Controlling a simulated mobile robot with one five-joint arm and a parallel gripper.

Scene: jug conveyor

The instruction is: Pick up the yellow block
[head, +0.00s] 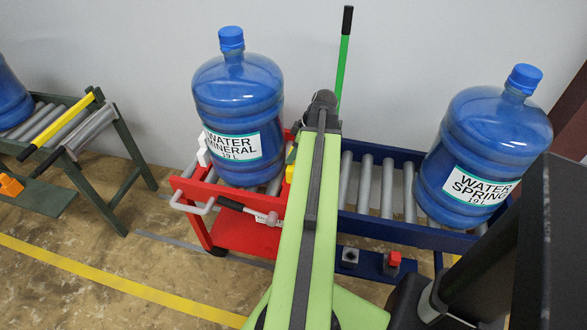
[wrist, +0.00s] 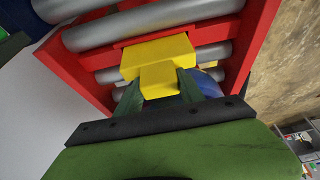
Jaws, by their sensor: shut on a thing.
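The yellow block (wrist: 158,52) is a wide slab with a narrower part facing me, in the middle of the wrist view. My gripper (wrist: 159,86) has one dark finger on each side of the narrower part and is shut on it. The block is over the rollers of the red cart (wrist: 262,60); I cannot tell whether it still touches the cart. In the head view only a small yellow bit of the block (head: 290,173) shows beside my green arm, which hides the gripper.
The "Water Mineral" jug (head: 238,100) stands on the red cart (head: 222,192), close left of my arm. The "Water Spring" jug (head: 490,135) stands on the blue roller conveyor (head: 395,234) at right. A green roller stand (head: 118,205) is at left.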

